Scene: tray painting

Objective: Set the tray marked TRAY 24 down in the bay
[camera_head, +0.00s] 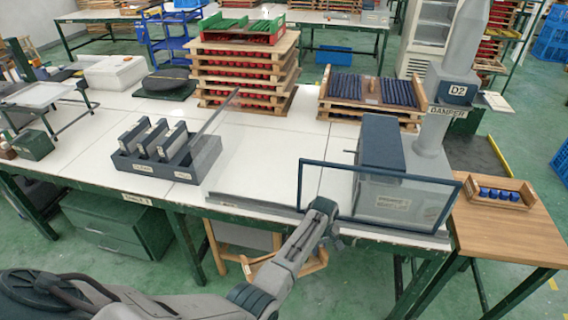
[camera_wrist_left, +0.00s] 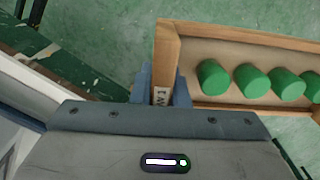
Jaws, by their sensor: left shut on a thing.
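In the left wrist view, my left gripper (camera_wrist_left: 163,92) is shut on the end wall of a wooden tray (camera_wrist_left: 240,37). The tray holds several green round pieces (camera_wrist_left: 251,82) in a row, and green floor shows beyond it. A small label on the gripped end is partly hidden between the fingers, and I cannot read TRAY 24 on it. In the head view, my left arm reaches to the table's front edge; I cannot make out the held tray there. I cannot pick out a marked bay. My right gripper is not in view.
A dark-framed clear screen (camera_head: 301,184) stands before a grey box (camera_head: 381,145) at the front edge. A slotted grey rack (camera_head: 206,158) and stacked trays (camera_head: 245,77) stand on the white table. A tray with blue pieces (camera_head: 495,203) lies on the wooden side table (camera_head: 500,232).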

